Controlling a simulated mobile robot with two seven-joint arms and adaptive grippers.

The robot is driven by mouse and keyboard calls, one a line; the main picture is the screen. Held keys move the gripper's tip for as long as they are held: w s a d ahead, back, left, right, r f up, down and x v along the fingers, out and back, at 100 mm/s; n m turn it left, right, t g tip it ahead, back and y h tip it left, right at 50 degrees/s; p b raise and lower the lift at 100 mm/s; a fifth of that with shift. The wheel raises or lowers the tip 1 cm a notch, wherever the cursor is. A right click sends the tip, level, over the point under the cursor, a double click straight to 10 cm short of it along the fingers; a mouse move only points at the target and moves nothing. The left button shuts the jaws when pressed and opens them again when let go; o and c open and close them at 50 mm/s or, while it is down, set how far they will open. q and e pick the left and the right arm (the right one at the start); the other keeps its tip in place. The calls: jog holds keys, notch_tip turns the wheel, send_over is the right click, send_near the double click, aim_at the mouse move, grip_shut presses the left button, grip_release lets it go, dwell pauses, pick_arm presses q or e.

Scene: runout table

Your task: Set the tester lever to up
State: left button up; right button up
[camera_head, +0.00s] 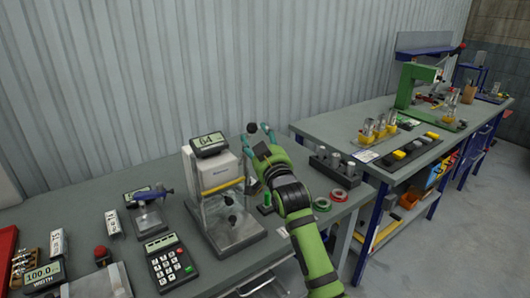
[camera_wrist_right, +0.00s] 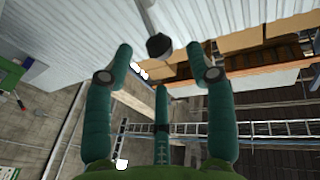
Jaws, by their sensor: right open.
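The tester (camera_head: 222,172) is a white upright unit with a display on top, a yellow bar and a clear guarded front on a grey base. The black ball knob of its lever (camera_head: 251,128) shows beside the display, at about the height of its top. The lever's rod is mostly hidden behind my right gripper (camera_head: 256,138). In the right wrist view, the knob (camera_wrist_right: 159,46) and its pale rod (camera_wrist_right: 146,17) lie between the spread fingertips, with gaps on both sides. My right gripper is open. My left gripper is not in view.
A black block with grey cylinders (camera_head: 335,165), a red ring (camera_head: 339,195) and a green ring (camera_head: 322,204) lie right of my right arm. A keypad device (camera_head: 170,262) and a blue tool on a stand (camera_head: 150,195) stand left. A corrugated wall (camera_head: 200,70) is behind.

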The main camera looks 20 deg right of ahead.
jog(key=s, duration=0.5)
jog(key=shift+s+d+f, duration=0.2)
jog(key=shift+s+f, duration=0.15)
jog(key=shift+f, duration=0.05)
